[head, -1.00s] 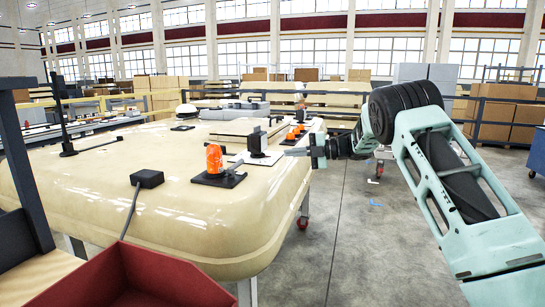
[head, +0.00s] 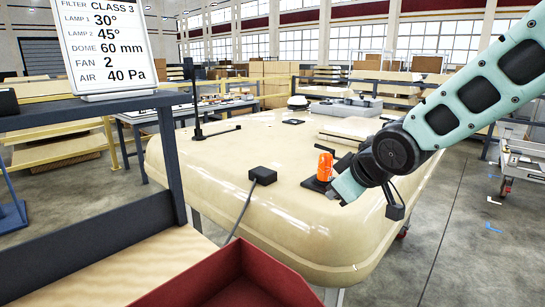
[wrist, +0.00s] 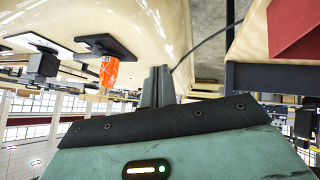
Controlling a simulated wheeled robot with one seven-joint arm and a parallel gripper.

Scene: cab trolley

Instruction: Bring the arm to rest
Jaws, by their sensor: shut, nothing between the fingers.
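My gripper is the teal hand (head: 348,187) at the end of my teal arm, which reaches in from the right in the head view. It hangs over the right part of the cream trolley cab shell (head: 245,185), close to an orange cylinder (head: 325,168) on a black base plate. The fingertips are hard to make out there. In the wrist view the dark fingers (wrist: 158,88) are together and empty. The orange cylinder (wrist: 109,72) shows beside them, apart from them, and the picture is turned over.
A red bin (head: 235,283) and a dark-framed bench stand in front, with a sign (head: 108,45) on top. A thin black stand (head: 196,105) rises behind.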

